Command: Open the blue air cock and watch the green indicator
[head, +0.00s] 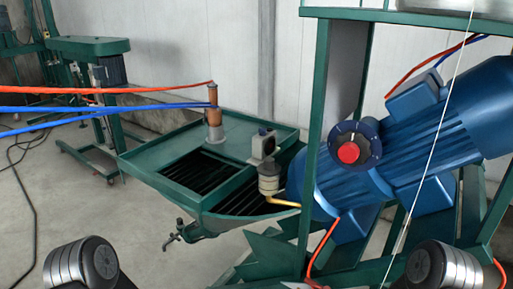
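I cannot make out a blue air cock or a green indicator for certain in the head view. A red round knob (348,153) on a dark blue ring faces me, in front of a large blue motor-like body (430,130). A small dark tap-like fitting (173,236) hangs below the green tray, at its front. Parts of my two arms show at the bottom left and bottom right edges. Neither gripper is in view, so I cannot see what they hold.
A green tray with dark slats (150,157) stands in the middle. A green frame post (316,130) rises in front of the blue body. Red (150,90) and blue hoses (110,107) cross the left side. Grey floor (110,210) is open at left, with a dark cable.

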